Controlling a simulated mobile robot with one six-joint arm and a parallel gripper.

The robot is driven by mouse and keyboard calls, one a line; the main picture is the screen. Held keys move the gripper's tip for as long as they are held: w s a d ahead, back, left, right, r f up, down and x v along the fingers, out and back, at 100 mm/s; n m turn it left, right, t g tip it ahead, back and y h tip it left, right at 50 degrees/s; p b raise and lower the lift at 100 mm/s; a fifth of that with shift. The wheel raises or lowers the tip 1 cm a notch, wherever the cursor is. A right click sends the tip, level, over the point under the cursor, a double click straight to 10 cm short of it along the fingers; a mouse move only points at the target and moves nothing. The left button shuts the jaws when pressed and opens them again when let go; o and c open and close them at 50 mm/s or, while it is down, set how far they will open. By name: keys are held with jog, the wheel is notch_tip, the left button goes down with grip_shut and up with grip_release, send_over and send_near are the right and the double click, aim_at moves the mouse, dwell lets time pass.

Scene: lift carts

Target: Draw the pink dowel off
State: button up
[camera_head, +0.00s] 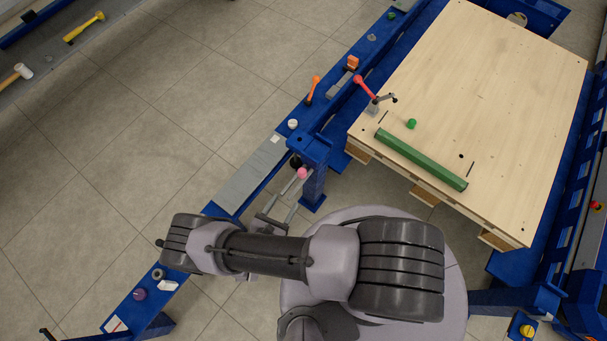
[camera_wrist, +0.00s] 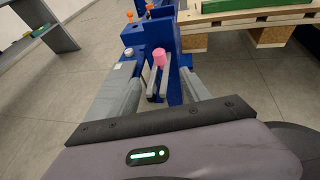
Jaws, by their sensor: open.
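The pink dowel (camera_head: 302,173) is a short, bright pink round peg at the near side of a blue post (camera_head: 314,187). It also shows in the wrist view (camera_wrist: 159,57), upright in front of the blue post there. How it is seated is hidden. My gripper (camera_head: 297,183) is open, its thin grey fingers reaching toward the pink dowel from below in the head view. In the wrist view, the fingers (camera_wrist: 159,82) end just below the dowel in the picture. I cannot tell whether they touch it.
A blue rail with a grey mat (camera_head: 241,187) runs beside the post. An orange-handled part (camera_head: 313,89) and a white knob (camera_head: 293,124) stand near it. A wooden table (camera_head: 482,105) at right carries a green bar (camera_head: 420,160) and a red-handled clamp (camera_head: 366,88).

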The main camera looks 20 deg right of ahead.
aim_at(300, 176)
jog(key=b+x, duration=0.4)
jog(key=x, duration=1.1)
jog(key=shift+w+d+f+b, duration=0.1)
jog(key=shift+w+d+b, duration=0.1)
jog(key=shift+w+b, duration=0.2)
grip_shut()
